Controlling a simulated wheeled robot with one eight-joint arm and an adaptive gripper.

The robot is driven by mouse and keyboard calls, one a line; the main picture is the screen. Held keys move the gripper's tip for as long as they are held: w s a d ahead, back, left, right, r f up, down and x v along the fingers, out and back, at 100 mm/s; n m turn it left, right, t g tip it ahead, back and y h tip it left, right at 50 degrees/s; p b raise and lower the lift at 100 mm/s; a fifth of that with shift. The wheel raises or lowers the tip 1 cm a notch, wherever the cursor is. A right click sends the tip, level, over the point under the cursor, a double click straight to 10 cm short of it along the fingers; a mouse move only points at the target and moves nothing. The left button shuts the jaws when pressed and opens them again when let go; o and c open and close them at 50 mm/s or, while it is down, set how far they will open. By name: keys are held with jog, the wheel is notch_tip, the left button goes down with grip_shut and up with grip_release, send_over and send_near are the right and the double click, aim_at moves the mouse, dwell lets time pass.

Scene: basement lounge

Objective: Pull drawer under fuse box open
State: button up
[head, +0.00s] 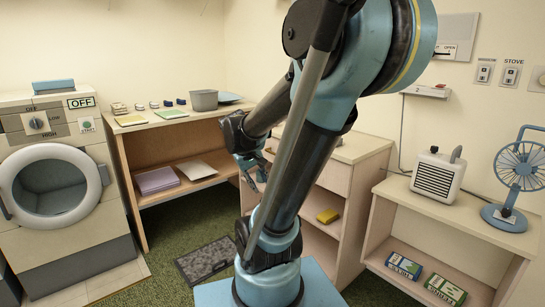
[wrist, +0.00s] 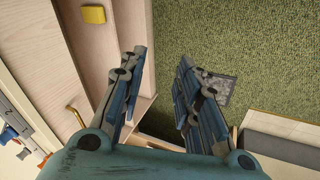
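A pale wooden cabinet (head: 372,150) stands behind my arm in the head view, with a drawer front (head: 328,172) just below its top. My arm hides part of that front. A grey wall box with an "OPEN" label (head: 457,30) is on the wall above, partly behind my arm; I cannot tell for certain that it is the fuse box. In the wrist view, a brass handle (wrist: 76,117) shows at the left on pale wood. My gripper (wrist: 160,78) is open and empty, its fingers apart and to the right of the handle, without touching it.
A yellow block (head: 327,216) lies on the cabinet's open shelf. A grey floor mat (head: 205,260) lies on green carpet. A low shelf unit (head: 455,268) with a heater (head: 437,175) and fan (head: 508,218) stands right; a washer (head: 60,190) stands left.

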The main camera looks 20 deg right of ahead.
jog(key=w+d+f+n+t+h, duration=0.15)
jog(key=w+h, duration=0.35)
jog(key=w, duration=1.3)
jog(key=w+d+f+n+t+h, duration=0.1)
jog(key=w+d+f+t+h, duration=0.3)
jog(key=w, duration=1.3)
jog(key=w+d, duration=0.2)
jog(key=d, duration=0.3)
jog(key=w+d+f+g+h, duration=0.1)
jog(key=w+d, duration=0.1)
jog(key=d, duration=0.3)
jog(key=w+d+f+g, duration=0.1)
jog(key=w+d, duration=0.1)
jog(key=d, duration=0.3)
jog(key=shift+g, duration=0.25)
jog(key=shift+c, duration=0.6)
grip_shut()
